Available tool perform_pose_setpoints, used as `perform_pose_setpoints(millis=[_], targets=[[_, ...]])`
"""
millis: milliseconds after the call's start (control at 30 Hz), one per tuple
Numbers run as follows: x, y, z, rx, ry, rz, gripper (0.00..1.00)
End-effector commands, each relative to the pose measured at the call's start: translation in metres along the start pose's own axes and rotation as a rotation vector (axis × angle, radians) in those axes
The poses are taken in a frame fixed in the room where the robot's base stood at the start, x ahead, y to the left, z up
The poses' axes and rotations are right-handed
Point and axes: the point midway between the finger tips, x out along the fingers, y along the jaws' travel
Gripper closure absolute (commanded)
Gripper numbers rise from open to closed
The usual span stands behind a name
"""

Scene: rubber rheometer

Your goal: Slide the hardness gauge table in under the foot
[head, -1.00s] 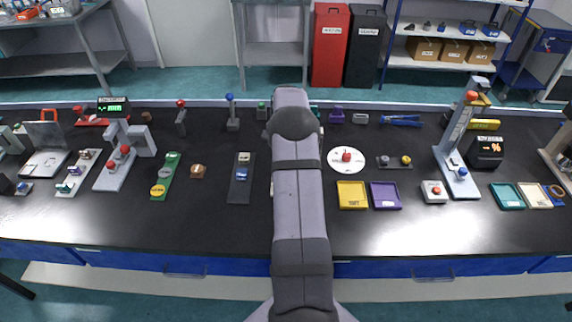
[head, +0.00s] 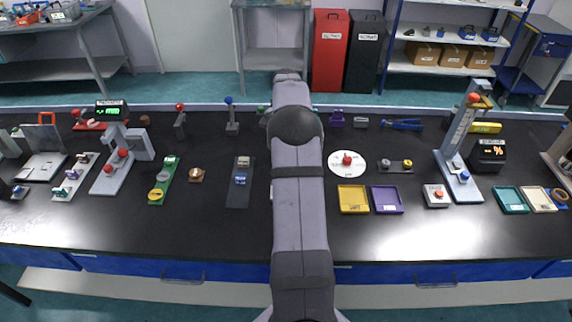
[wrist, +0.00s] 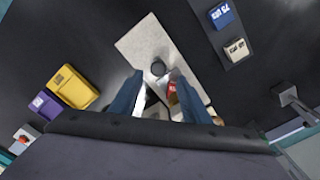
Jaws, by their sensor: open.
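In the wrist view a pale grey plate (wrist: 148,42) lies on the black bench below my gripper, with a round dark knob (wrist: 158,68) on it. It looks like part of the hardness gauge, but I cannot tell which part is the sliding table. A red part (wrist: 172,92) shows beside the right finger. My gripper (wrist: 157,80) is open, its two blue fingers on either side of the knob in the picture; I cannot tell the height gap. The foot is not clearly seen. In the head view my arm hides the gripper and most of this gauge.
A dark board with a blue block (head: 240,179) and a pale block (head: 244,161) lies left of my arm. A white disc (head: 335,167), yellow tray (head: 353,199) and purple tray (head: 387,200) lie to the right. The front bench strip is clear.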

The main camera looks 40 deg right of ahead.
Motion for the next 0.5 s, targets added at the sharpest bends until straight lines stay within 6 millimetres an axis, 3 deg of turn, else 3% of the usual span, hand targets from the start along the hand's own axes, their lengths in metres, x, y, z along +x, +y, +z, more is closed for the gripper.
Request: perform_pose_setpoints(millis=[200,500], targets=[[-0.020,0.000,-0.001,0.000,0.001,-0.001,0.57],[-0.025,0.000,-0.001,0.000,0.001,-0.001,0.57]])
